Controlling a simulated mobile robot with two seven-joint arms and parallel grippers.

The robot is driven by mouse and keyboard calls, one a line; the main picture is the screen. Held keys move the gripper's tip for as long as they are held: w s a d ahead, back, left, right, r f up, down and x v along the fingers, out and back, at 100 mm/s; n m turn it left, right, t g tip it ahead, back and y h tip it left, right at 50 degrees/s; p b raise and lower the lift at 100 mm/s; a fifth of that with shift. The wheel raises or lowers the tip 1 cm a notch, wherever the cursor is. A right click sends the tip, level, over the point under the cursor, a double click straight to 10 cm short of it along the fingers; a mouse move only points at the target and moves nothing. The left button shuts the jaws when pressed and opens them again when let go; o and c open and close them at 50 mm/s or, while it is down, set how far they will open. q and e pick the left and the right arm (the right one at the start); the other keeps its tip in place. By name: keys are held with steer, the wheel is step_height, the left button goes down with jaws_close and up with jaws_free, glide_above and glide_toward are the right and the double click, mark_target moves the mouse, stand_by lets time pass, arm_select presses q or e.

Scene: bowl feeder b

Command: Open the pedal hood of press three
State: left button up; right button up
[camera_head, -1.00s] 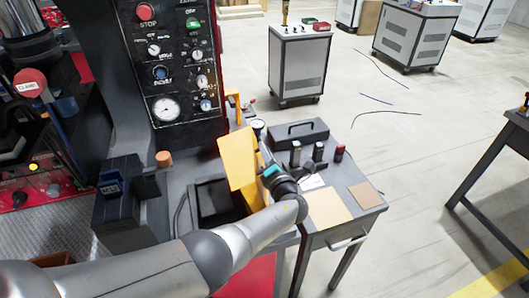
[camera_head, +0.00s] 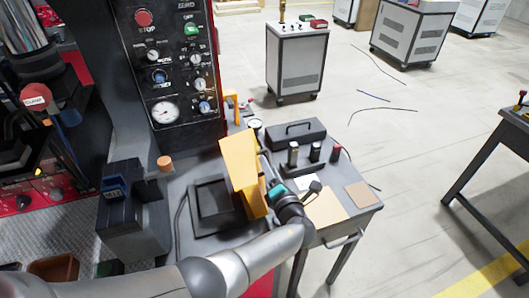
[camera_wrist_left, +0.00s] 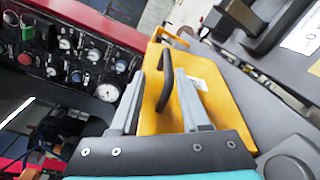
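The yellow hood (camera_head: 238,160) stands raised and steeply tilted at the right side of a dark open box (camera_head: 205,222) on the grey bench, whose dark inside shows. In the left wrist view the hood (camera_wrist_left: 222,105) fills the middle, with a black bar handle (camera_wrist_left: 167,82) on its face. My left gripper (camera_head: 267,172) is at the hood's right side. In the left wrist view its fingers (camera_wrist_left: 159,70) are apart, one on each side of the handle, with yellow hood showing between the left finger and the handle. My right gripper is not in view.
A control panel (camera_head: 180,65) with gauges rises behind the box. A black case (camera_head: 295,134), small cylinders on a stand, and tan pads (camera_head: 359,195) lie to the right on the bench. A dark block (camera_head: 133,215) stands left of the box. Open floor lies farther right.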

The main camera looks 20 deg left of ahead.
arm_select(q)
steer(key=p+v, duration=0.1)
steer(key=v, duration=0.8)
steer(key=shift+s+p, duration=0.15)
steer(key=shift+p, duration=0.15)
steer(key=shift+d, duration=0.1)
